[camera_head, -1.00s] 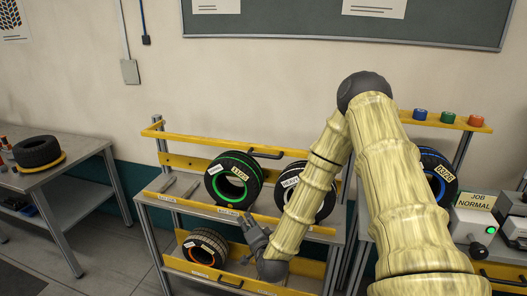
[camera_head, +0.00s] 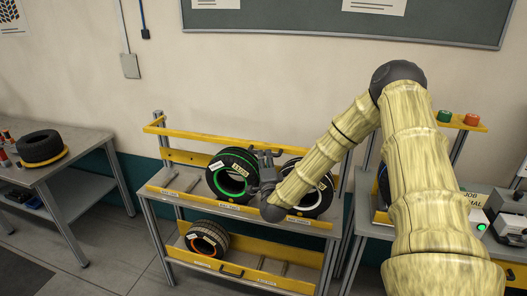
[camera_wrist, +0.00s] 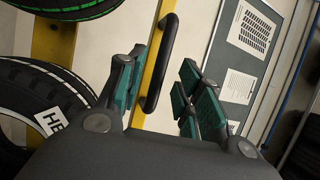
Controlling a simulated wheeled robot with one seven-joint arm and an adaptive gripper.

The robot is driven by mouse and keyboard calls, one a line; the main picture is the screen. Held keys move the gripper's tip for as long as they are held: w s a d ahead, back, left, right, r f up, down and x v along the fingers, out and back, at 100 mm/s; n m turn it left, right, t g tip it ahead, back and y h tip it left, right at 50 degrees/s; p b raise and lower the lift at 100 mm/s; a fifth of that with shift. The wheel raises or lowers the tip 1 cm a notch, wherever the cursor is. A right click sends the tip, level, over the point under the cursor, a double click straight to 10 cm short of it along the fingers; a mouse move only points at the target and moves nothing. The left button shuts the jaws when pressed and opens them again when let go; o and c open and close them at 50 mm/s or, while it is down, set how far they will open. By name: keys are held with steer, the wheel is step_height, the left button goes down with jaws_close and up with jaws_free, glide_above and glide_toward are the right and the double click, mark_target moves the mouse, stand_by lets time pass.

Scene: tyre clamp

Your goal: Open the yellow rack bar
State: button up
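The yellow rack bar (camera_head: 215,137) runs across the upper tier of the tyre rack, above the tyres. It also shows in the wrist view (camera_wrist: 157,60) as a slanted yellow strip with a black handle (camera_wrist: 162,62). My gripper (camera_head: 265,156) is in front of the upper bar, between the two upper tyres. In the wrist view my gripper (camera_wrist: 160,95) is open, with green-padded fingers on either side of the handle's lower end. I cannot tell whether they touch it. In the head view my fingers hide the handle.
A green-striped tyre (camera_head: 232,172) and a white-striped tyre (camera_head: 318,200) stand on the upper shelf beside my gripper. An orange-ringed tyre (camera_head: 207,240) sits below, behind a lower yellow bar (camera_head: 262,276). A side table (camera_head: 65,165) stands left.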

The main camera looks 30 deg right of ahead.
steer(key=shift+p+x, duration=0.6)
steer(key=shift+x, duration=1.35)
jaws_close()
steer(key=shift+a, duration=0.15)
steer(key=shift+r, duration=0.25)
